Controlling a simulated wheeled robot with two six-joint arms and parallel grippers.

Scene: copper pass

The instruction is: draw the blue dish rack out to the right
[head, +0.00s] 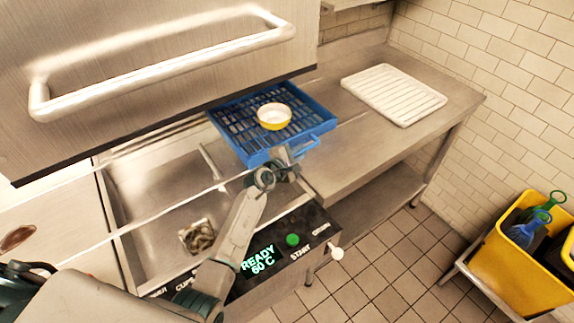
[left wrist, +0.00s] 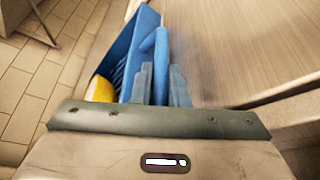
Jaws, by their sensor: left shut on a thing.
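The blue dish rack (head: 232,118) lies under the raised hood, partly out on its right side over the steel counter. A yellow bowl with a white inside (head: 274,117) sits in the rack. My left gripper (head: 290,154) is at the rack's near side, by its blue handle. In the left wrist view the gripper's fingers (left wrist: 161,85) are shut on the blue handle bar (left wrist: 161,48), with the rack's wall (left wrist: 128,45) beside it. The yellow bowl (left wrist: 101,89) shows at the left there. My right gripper is not in view.
The steel counter (head: 350,140) runs right, with a white ribbed board (head: 394,94) at its far end. The raised hood with its bar handle (head: 165,70) hangs above left. A control panel (head: 285,250) reads READY 60 C. A yellow bin (head: 520,265) stands lower right.

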